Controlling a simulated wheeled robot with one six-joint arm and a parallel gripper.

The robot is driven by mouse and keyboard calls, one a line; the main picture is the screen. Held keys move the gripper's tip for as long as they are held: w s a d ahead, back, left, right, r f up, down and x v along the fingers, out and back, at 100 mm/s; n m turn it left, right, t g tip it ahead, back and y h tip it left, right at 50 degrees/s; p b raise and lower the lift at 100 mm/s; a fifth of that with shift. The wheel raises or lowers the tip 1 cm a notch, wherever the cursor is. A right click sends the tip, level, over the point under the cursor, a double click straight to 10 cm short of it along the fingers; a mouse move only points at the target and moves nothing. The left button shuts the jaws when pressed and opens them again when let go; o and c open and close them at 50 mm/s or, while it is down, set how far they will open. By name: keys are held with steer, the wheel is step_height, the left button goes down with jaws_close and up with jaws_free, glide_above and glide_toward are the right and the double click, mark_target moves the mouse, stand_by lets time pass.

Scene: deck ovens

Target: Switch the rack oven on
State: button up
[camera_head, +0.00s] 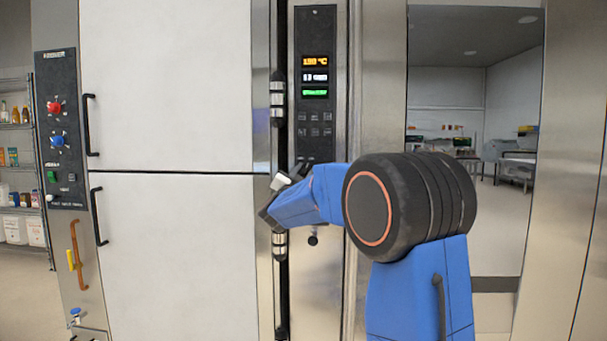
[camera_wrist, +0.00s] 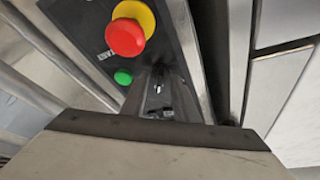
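The oven's tall dark control panel (camera_head: 316,100) stands at the centre of the head view. It has a lit orange display (camera_head: 315,61), a white one (camera_head: 315,77), a green one (camera_head: 315,92) and rows of dark keys. My gripper (camera_head: 272,200) is in front of the panel's lower end and hides it. In the wrist view, a red mushroom button (camera_wrist: 126,36) on a yellow base and a small green button (camera_wrist: 123,77) sit on a dark panel (camera_wrist: 92,15). The gripper's body fills the bottom of that view; its fingers are not clear, so open or shut cannot be told.
Left of the panel are two large pale doors (camera_head: 165,85) with black handles. A second dark panel (camera_head: 60,130) with red and blue knobs is at far left, beside shelves (camera_head: 14,135). A doorway (camera_head: 470,100) opens on the right. A small black knob (camera_head: 313,240) sits below my gripper.

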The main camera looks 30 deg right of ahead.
steer(key=v, duration=1.7)
steer(key=shift+a+f, duration=0.1)
steer(key=shift+a, duration=0.1)
